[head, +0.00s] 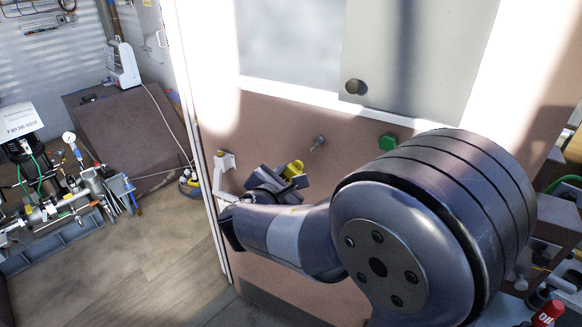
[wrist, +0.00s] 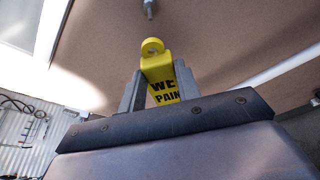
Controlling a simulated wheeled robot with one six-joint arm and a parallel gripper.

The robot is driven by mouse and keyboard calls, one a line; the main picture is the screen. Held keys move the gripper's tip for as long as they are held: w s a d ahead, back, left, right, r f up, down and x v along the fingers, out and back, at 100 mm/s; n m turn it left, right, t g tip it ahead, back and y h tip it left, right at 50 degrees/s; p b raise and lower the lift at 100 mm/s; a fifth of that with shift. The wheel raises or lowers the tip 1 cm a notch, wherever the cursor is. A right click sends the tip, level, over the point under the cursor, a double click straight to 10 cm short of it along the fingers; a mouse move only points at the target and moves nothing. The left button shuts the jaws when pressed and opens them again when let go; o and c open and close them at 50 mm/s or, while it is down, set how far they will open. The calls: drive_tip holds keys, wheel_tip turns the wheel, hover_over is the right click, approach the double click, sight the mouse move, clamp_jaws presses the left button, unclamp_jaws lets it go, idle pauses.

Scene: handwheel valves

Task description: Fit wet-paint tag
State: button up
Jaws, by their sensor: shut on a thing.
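The wet-paint tag (wrist: 161,75) is yellow with black lettering and a ring-shaped eye at its top. My gripper (wrist: 160,85) is shut on it, one finger on each side, with the eye sticking out past the fingertips. In the head view the yellow tag (head: 294,172) shows at the end of my gripper (head: 282,178), in front of the brown panel. A small metal peg (head: 318,141) sticks out of that panel, above and right of the tag. The peg (wrist: 149,8) also shows at the top of the wrist view, apart from the eye.
A green hexagonal knob (head: 388,143) and a dark round knob (head: 354,87) are on the panel and door to the right. A white bracket (head: 223,168) sits left of my gripper. A cluttered bench of fittings (head: 60,205) stands at far left.

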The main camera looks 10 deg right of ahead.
sight(297, 168)
drive_tip(key=shift+s+a+f+b, duration=0.1)
drive_tip(key=shift+f+b, duration=0.1)
drive_tip(key=shift+b, duration=0.1)
drive_tip(key=shift+w+d+r+b, duration=0.1)
drive_tip(key=shift+w+d+b, duration=0.2)
drive_tip(key=shift+w+d, duration=0.75)
drive_tip(key=shift+w+d+b, duration=0.25)
drive_tip(key=shift+w+d, duration=0.55)
drive_tip(key=shift+w, duration=0.4)
drive_tip(key=shift+w+d, duration=0.1)
drive_tip(key=shift+d, duration=0.05)
drive_tip(key=shift+w+d+b, duration=0.4)
drive_tip(key=shift+w+d, duration=0.85)
drive_tip(key=shift+w, duration=0.3)
drive_tip(key=o, duration=1)
drive_tip(key=shift+o, duration=0.2)
drive_tip(key=b+v, duration=0.1)
drive_tip(key=v, duration=0.9)
drive_tip(key=shift+s+a+r, duration=0.1)
drive_tip(key=shift+s+a, duration=0.05)
drive_tip(key=shift+s, duration=0.2)
drive_tip(key=shift+w, duration=0.1)
